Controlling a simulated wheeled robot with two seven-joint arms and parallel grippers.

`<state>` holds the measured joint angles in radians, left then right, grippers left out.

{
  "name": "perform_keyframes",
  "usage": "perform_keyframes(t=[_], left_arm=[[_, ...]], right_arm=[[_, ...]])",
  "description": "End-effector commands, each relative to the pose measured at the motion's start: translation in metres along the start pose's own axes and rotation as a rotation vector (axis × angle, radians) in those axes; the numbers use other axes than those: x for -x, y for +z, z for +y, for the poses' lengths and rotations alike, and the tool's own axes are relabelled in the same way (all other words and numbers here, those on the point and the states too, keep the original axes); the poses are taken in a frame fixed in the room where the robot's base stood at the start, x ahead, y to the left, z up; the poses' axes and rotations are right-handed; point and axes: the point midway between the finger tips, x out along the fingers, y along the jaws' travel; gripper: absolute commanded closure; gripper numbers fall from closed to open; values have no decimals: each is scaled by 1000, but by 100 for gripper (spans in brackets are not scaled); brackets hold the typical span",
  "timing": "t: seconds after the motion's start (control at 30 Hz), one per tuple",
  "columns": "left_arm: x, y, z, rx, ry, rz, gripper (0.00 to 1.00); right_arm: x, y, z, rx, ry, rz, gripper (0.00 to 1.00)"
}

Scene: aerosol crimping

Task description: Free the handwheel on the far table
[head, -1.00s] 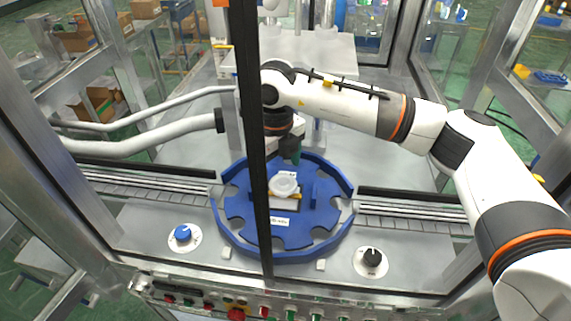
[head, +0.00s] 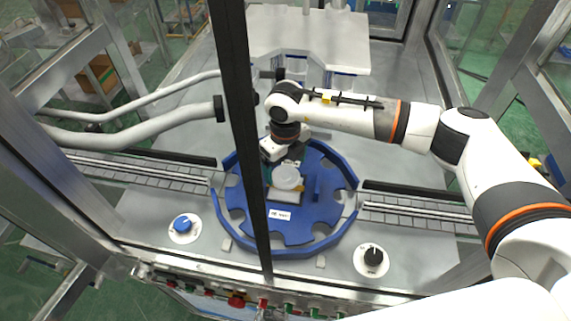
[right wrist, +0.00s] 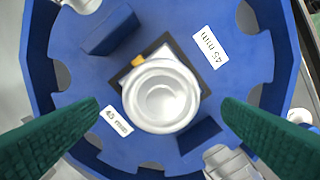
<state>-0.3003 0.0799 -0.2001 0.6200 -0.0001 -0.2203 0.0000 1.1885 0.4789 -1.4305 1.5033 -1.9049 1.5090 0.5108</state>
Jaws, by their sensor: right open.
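A round, pale, dished piece, which I take to be the handwheel (head: 287,178), sits at the middle of a blue notched disc (head: 325,207). In the right wrist view the handwheel (right wrist: 161,97) lies over a dark square with a small orange tab (right wrist: 138,61). My right gripper (head: 283,163) is just above and behind it in the head view. In the right wrist view the green fingers of my right gripper (right wrist: 161,102) are wide apart, one on each side of the handwheel, with clear gaps and nothing held. My left gripper is not in view.
A dark upright frame post (head: 246,150) stands in front of the disc's left part. Raised blue blocks (right wrist: 109,29) (right wrist: 199,134) flank the handwheel. Conveyor tracks (head: 415,213) run to both sides. A blue knob (head: 182,223) and a black knob (head: 373,256) are nearer the front.

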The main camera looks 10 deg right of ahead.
Motion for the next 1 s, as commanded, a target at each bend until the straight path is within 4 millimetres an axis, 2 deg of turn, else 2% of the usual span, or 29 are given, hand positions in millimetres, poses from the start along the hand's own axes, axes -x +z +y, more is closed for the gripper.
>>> perform_keyframes(t=[0.2, 0.53, 0.57, 0.8, 1.0], left_arm=[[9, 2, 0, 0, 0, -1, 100], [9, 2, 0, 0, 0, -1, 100], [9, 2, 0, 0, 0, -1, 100], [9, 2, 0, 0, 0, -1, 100], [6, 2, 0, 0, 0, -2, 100]], right_arm=[[-22, 0, 0, 1, -1, -1, 11], [-27, 0, 0, 1, 0, 1, 11], [-27, 0, 0, 1, 0, 1, 14], [-26, 0, 0, 1, 0, 1, 53], [-27, 0, 0, 9, 0, 1, 55]])
